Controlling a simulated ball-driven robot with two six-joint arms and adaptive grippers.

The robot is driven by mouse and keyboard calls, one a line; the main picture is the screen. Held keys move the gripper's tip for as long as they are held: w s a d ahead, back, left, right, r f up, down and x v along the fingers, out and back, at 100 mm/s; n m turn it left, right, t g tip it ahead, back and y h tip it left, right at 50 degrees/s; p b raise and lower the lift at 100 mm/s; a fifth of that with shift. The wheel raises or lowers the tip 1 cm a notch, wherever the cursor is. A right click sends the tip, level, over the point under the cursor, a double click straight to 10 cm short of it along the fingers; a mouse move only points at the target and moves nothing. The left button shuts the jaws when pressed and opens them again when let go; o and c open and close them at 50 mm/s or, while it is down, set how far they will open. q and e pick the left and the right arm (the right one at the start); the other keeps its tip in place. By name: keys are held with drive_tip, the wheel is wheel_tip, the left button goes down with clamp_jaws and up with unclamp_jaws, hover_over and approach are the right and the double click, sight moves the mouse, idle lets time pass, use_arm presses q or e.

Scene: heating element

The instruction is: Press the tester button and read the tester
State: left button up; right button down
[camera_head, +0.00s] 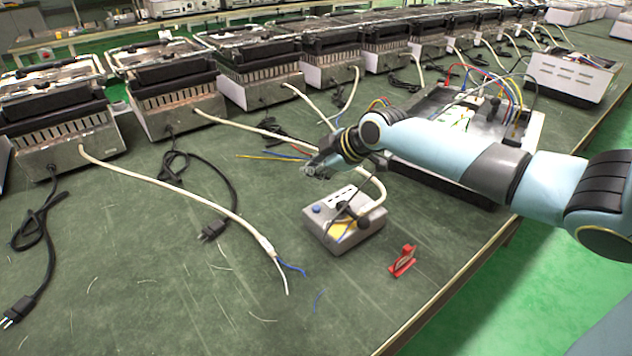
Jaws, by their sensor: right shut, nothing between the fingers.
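The tester (367,232) is a small grey box on the green table, with a white slotted panel and a yellow patch on top. The tester button (316,208) is a blue round knob at the left corner of its top. No reading can be made out on it. A dark lead crosses its top. My right gripper (313,171) is shut and empty, above and behind the tester, apart from the button in the picture. My left gripper is not in view.
A red clip-like piece (403,261) lies right of the tester. An open metal case (520,130) with coloured wires stands behind my right arm. A row of grill-like appliances (175,90) with trailing cables lines the back. The front of the table is mostly clear.

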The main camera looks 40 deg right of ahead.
drive_tip(key=b, duration=0.6)
hover_over(315, 209)
wheel_tip(315, 209, down, 7)
drive_tip(key=shift+w+f, duration=0.1)
drive_tip(key=shift+f, duration=0.5)
idle(0.5)
drive_tip(key=shift+f+b, duration=0.4)
drive_tip(key=shift+b, duration=0.2)
drive_tip(key=shift+f+b, duration=0.4)
drive_tip(key=shift+f, duration=0.05)
idle(0.4)
drive_tip(key=shift+r, duration=0.15)
drive_tip(key=shift+r+p, duration=0.75)
